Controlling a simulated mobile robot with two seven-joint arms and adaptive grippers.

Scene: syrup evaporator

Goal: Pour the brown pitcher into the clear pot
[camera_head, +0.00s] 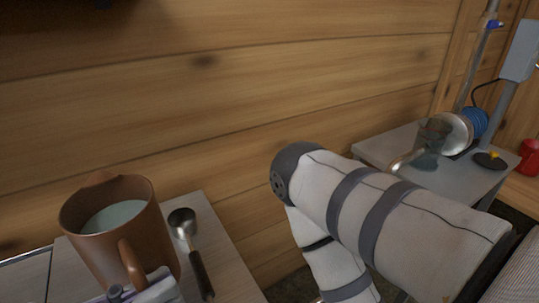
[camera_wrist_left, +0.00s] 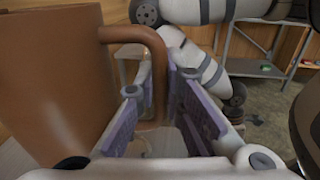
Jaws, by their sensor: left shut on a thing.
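The brown pitcher (camera_head: 104,240) is upright at the lower left of the head view, with pale greenish liquid inside. In the left wrist view the pitcher (camera_wrist_left: 50,85) fills the left side. My left gripper (camera_head: 142,292) is at its handle, and in the left wrist view the fingers (camera_wrist_left: 158,95) are on both sides of the handle, shut on it. I cannot tell whether the pitcher touches the table. A clear pot (camera_head: 431,146) with a light handle stands on the grey table at the right, well apart from the pitcher. My right gripper is not in view.
A metal ladle (camera_head: 190,235) with a dark handle lies just right of the pitcher on the near table (camera_head: 232,262). My white right arm crosses between the tables. A blue spool (camera_head: 476,122) and a black-and-yellow object (camera_head: 490,159) are near the pot. A wooden wall (camera_head: 250,90) stands behind.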

